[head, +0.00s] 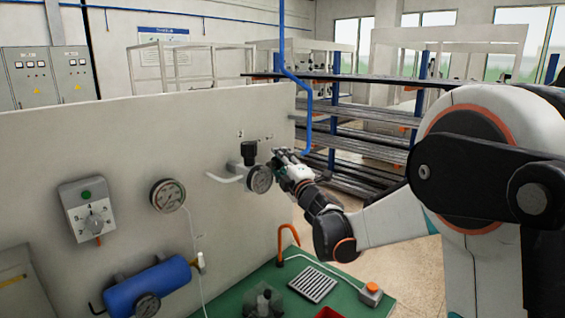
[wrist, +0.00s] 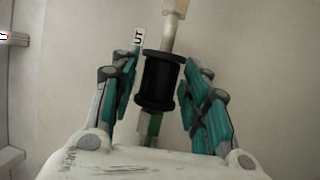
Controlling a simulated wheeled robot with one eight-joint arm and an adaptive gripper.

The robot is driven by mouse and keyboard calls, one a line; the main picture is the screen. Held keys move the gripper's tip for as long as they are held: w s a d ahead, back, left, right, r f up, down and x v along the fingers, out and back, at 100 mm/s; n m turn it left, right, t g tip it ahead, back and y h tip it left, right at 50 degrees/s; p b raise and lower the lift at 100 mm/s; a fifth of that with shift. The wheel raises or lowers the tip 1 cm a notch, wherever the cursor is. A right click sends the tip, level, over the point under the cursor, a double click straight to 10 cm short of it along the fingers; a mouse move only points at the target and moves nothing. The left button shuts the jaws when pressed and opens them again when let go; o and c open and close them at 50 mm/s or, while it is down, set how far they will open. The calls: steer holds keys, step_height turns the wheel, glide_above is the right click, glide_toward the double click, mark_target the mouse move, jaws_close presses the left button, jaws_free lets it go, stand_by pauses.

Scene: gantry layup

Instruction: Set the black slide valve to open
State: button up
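The black slide valve (wrist: 162,80) is a black flanged sleeve in the middle of the wrist view. A pale metallic pipe end shows above it and a greenish fitting below it. My gripper (wrist: 158,92) is open, with its teal-padded fingers on either side of the sleeve. A narrow gap shows on the left; on the right I cannot tell whether the finger touches. In the head view my gripper (head: 281,158) is at the panel, right of a round gauge, and I cannot make out the sleeve there.
The upright panel (head: 110,140) carries a gauge (head: 259,179), a black knob (head: 249,152), another gauge (head: 167,195) and a dial box (head: 88,208). A blue cylinder (head: 148,284) and a grey grille (head: 312,284) are below. A small label (wrist: 139,37) is beside the sleeve.

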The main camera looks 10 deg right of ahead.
stand_by(0.3)
steer(key=v, duration=1.2)
steer(key=s+d+f+m+g+h, duration=0.1)
steer(key=s+d+m+g+h, duration=0.1)
steer(key=s+d+m+h, duration=0.35)
steer(key=s+d+f+m+g+h, duration=0.1)
steer(key=s+d+m+g+h, duration=0.1)
steer(key=s+m, duration=0.55)
steer(key=s+a+f+m+g+y, duration=0.1)
steer(key=s+a+f+m+g, duration=0.1)
steer(key=s+f, duration=0.2)
steer(key=s+a+f+m+g+y, duration=0.1)
steer(key=s+a+f+m+g, duration=0.1)
steer(key=s, duration=0.7)
steer(key=s+a+f+m+g+y, duration=0.1)
steer(key=s+a+f+m+g, duration=0.1)
steer(key=s+f+g, duration=0.2)
steer(key=s+f, duration=0.2)
steer(key=s, duration=0.1)
steer(key=shift+a+f+m+b, duration=0.2)
steer(key=shift+a+m+b, duration=0.2)
